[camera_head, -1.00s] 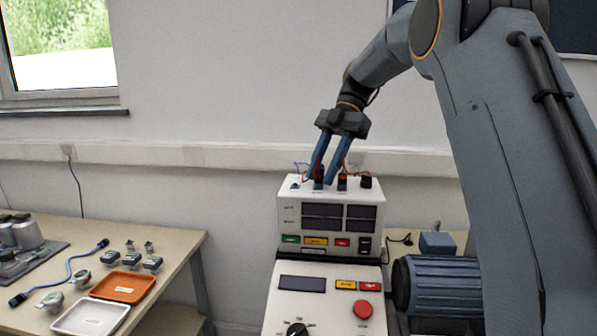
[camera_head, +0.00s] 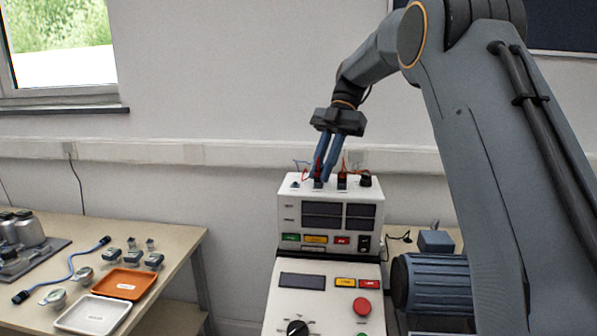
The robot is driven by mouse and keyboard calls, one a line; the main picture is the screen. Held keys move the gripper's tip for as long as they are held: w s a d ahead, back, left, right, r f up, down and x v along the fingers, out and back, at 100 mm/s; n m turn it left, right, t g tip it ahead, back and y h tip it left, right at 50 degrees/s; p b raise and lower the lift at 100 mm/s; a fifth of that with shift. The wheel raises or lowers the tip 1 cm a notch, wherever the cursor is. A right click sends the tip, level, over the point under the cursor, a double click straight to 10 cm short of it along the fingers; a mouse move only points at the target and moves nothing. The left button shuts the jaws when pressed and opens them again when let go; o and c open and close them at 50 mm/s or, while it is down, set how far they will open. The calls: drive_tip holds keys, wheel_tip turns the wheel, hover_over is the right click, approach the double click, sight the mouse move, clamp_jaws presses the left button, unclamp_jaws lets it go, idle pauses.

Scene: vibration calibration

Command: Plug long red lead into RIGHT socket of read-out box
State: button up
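The white read-out box (camera_head: 287,214) stands upright on the console, with a row of dark sockets and a knob on top. My gripper (camera_head: 321,174) points down over the box's left-middle dark socket (camera_head: 318,184). Its blue fingers are close together on a thin red plug (camera_head: 318,167), upright at that socket. The fingers hide part of the plug; I cannot tell if it is seated. Another dark socket (camera_head: 343,182) to the right has a thin red wire rising from it. I cannot tell which red lead is the long one.
A black knob (camera_head: 365,180) is at the box's top right. The console below has a red button (camera_head: 361,307). A blue motor (camera_head: 435,285) stands to the right. The left table holds an orange tray (camera_head: 122,283), a white tray (camera_head: 92,314) and a blue cable (camera_head: 70,268).

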drive_tip(key=shift+s+d+m+t+y, duration=0.15)
drive_tip(key=shift+m+t+y, duration=0.3)
drive_tip(key=shift+m, duration=0.45)
clamp_jaws()
drive_tip(key=shift+m+t+y, duration=0.35)
drive_tip(key=shift+m+t, duration=0.2)
drive_tip(key=shift+m, duration=0.55)
drive_tip(key=shift+s+d+m+t, duration=0.15)
drive_tip(key=shift+m+t, duration=0.25)
drive_tip(key=shift+m, duration=0.5)
drive_tip(key=shift+s+m+t+y+b, duration=0.15)
drive_tip(key=shift+m+t+y+b, duration=0.25)
drive_tip(key=shift+m+t, duration=0.5)
drive_tip(key=shift+m, duration=0.3)
drive_tip(key=shift+s+m+t+b, duration=0.15)
drive_tip(key=shift+m+t+b, duration=0.25)
drive_tip(key=shift+m, duration=0.55)
drive_tip(key=shift+s+m+t+b, duration=0.2)
drive_tip(key=shift+m+t, duration=0.3)
drive_tip(key=shift+m, duration=0.45)
